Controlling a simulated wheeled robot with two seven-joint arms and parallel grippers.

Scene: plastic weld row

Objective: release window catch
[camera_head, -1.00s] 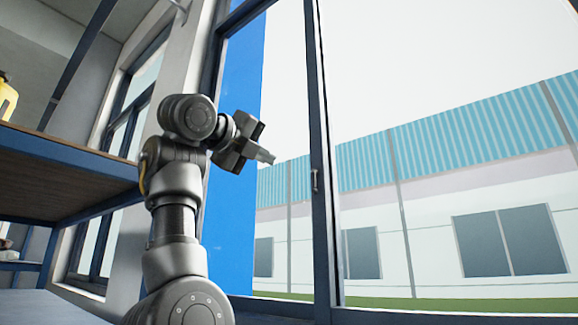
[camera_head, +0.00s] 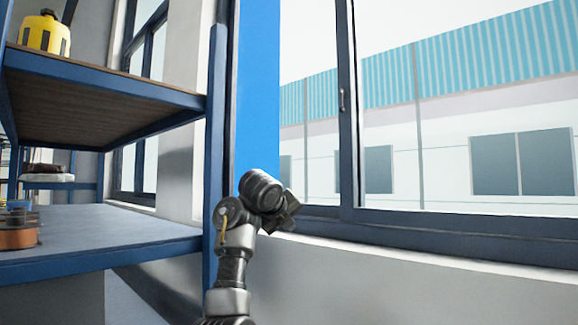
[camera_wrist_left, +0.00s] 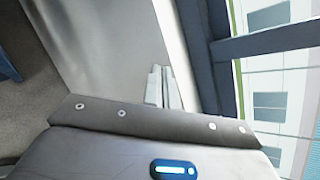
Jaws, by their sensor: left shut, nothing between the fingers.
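The window catch (camera_head: 342,99) is a small metal handle on the dark upright between the two window panes, right of centre in the head view. My left gripper (camera_head: 287,212) is below and to the left of the catch, apart from it, near the window's lower frame. In the left wrist view its two fingers (camera_wrist_left: 162,88) are shut together with nothing between them, in front of the pale wall. The catch cannot be made out in the wrist view. My right gripper is not in either view.
A blue-framed shelf unit (camera_head: 110,84) with a brown upper board stands at the left. A yellow container (camera_head: 45,34) sits on top, and a copper-coloured spool (camera_head: 17,236) lies on the lower shelf. The window's dark lower frame (camera_head: 450,240) runs to the right, above a pale wall.

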